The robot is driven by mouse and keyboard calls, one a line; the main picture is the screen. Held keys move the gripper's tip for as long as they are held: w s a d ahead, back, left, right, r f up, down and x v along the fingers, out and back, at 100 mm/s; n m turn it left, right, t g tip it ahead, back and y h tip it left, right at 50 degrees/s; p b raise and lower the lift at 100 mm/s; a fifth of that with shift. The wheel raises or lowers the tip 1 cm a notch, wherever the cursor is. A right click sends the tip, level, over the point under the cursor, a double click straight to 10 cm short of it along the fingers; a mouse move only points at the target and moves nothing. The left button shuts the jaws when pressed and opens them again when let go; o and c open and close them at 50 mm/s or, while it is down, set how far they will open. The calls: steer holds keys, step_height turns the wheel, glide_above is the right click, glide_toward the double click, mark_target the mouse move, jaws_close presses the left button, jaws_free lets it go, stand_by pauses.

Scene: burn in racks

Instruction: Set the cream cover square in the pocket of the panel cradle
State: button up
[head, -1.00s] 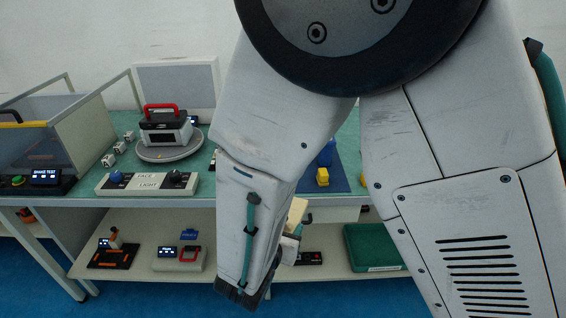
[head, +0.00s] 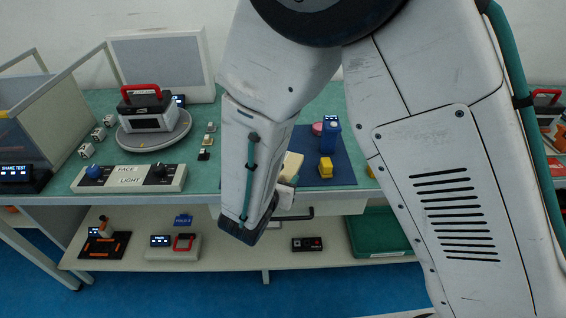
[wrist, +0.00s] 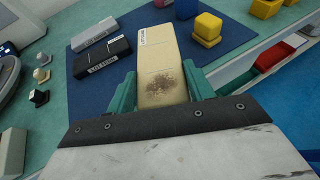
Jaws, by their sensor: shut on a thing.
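The cream cover (wrist: 160,62) is a long beige block with a printed lot label and a dark speckled stain. My gripper (wrist: 163,88) is shut on it, with a teal finger along each side, and the cover points away from me. In the head view the cream cover (head: 291,166) shows beside my forearm, in front of the blue mat (head: 312,170). My gripper is mostly hidden there behind the arm. I cannot make out the panel cradle in either view.
A black block (wrist: 103,58) and a grey block (wrist: 95,33), both labelled, lie left of the cover. Yellow blocks (wrist: 207,29) stand right of it. A turntable (head: 155,133) bears a red-handled device (head: 147,108). A green tray (head: 383,235) sits on the lower shelf.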

steer(key=w, duration=0.5)
steer(key=w+d, duration=0.1)
steer(key=w, duration=0.1)
steer(key=shift+w+f, duration=0.3)
steer(key=shift+f, duration=0.05)
steer(key=shift+w+f, duration=0.15)
steer(key=shift+f, duration=0.75)
steer(key=shift+w+f, duration=0.15)
steer(key=shift+f, duration=0.7)
steer(key=shift+f, duration=0.1)
steer(key=o, duration=1)
steer(key=shift+o, duration=0.2)
steer(key=v, duration=1.2)
